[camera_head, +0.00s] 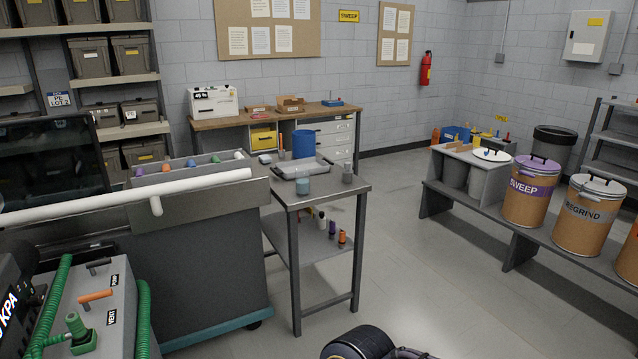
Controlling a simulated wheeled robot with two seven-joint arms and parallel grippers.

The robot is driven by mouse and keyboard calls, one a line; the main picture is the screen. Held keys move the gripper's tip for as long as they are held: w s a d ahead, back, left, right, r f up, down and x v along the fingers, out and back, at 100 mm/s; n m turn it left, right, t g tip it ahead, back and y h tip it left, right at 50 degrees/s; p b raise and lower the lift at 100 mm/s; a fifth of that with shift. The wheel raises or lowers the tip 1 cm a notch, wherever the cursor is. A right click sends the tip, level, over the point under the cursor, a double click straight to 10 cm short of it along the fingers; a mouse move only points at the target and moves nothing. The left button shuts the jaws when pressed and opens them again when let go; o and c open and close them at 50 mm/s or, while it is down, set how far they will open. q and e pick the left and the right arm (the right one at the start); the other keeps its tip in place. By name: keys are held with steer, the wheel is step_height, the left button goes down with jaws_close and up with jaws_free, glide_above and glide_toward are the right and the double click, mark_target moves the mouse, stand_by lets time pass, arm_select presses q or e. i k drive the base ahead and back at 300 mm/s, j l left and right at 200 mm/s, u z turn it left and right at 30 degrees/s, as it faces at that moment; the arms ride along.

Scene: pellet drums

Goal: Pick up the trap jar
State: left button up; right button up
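No label marks a trap jar in view. I cannot tell for sure which one is the trap jar. Neither of my grippers shows in the view. A dark rounded part, which may be mine, shows at the bottom edge, with no fingers visible.
Small bottles (332,228) stand on the table's lower shelf. A long machine with a white pipe (130,195) stands left. Drums (530,196) stand on a low bench (520,250) at right. The floor between (430,260) is clear.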

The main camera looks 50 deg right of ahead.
mark_target(302, 177)
steer(key=z, duration=1.6)
steer(key=j+u, duration=0.1)
steer(key=u, duration=0.35)
steer(key=k+j+u, duration=0.1)
steer(key=u, duration=0.4)
steer(key=j+u, duration=0.1)
steer(key=u, duration=0.35)
steer(key=j+u, duration=0.1)
steer(key=u, duration=0.35)
steer(key=z, duration=1.95)
steer(key=i+l+z, duration=0.1)
steer(key=i, duration=1.25)
steer(key=i+l, duration=0.1)
steer(key=i, duration=1.25)
steer(key=l+z, duration=0.05)
steer(key=l, duration=0.05)
